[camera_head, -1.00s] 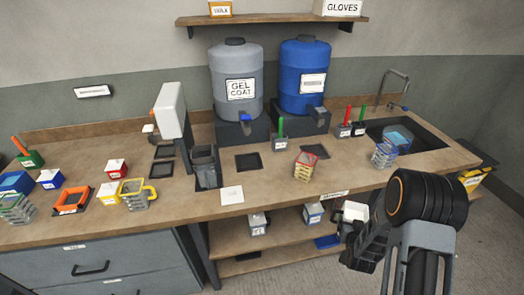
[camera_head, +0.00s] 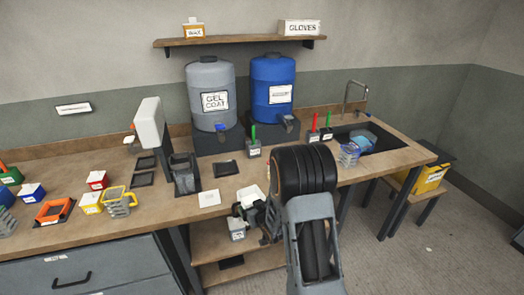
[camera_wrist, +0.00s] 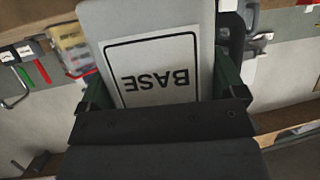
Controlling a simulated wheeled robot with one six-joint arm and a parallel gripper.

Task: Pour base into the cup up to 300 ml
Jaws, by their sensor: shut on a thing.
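My gripper (camera_wrist: 162,95) is shut on a grey-white container labelled BASE (camera_wrist: 118,20), whose label reads upside down in the wrist view. In the head view my gripper (camera_head: 268,214) is in front of the bench's front edge, with the container's white top (camera_head: 249,197) partly showing. A clear cup with red and yellow edges (camera_wrist: 72,45) shows behind the container in the wrist view. In the head view my arm covers that part of the bench.
The bench (camera_head: 225,198) also bears a grey GEL COAT drum (camera_head: 211,80), a blue drum (camera_head: 273,82), a grey dispenser-like machine (camera_head: 150,120), a white square pad (camera_head: 209,198) and marker holders. A labelled container (camera_head: 237,230) stands on the shelf below, close to my gripper.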

